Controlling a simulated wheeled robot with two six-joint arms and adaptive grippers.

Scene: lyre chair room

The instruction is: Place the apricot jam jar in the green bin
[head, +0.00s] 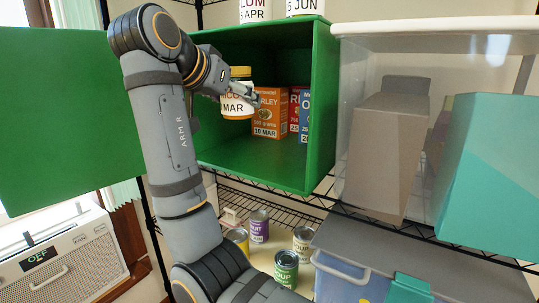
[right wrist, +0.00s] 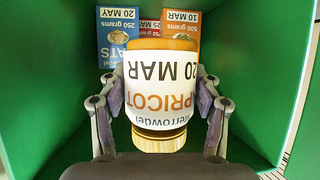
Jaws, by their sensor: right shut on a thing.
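The apricot jam jar (head: 236,107) has a white label reading "20 MAR" and "APRICOT" in the right wrist view (right wrist: 160,85). My right gripper (head: 242,92) is shut on it, with one finger on each side of the jar in the right wrist view (right wrist: 160,100). The jar is upright in the head view, at the mouth of the green bin (head: 322,110) and above its floor. How deep inside it is, I cannot tell. The bin lies with its open side facing me. My left gripper is not in view.
An orange barley box (head: 270,112) and a blue box (head: 303,118) stand at the back of the bin. Its front floor is clear. A green panel (head: 55,115) stands at the left. A clear tub (head: 365,70) is at right. Cans (head: 286,268) stand below.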

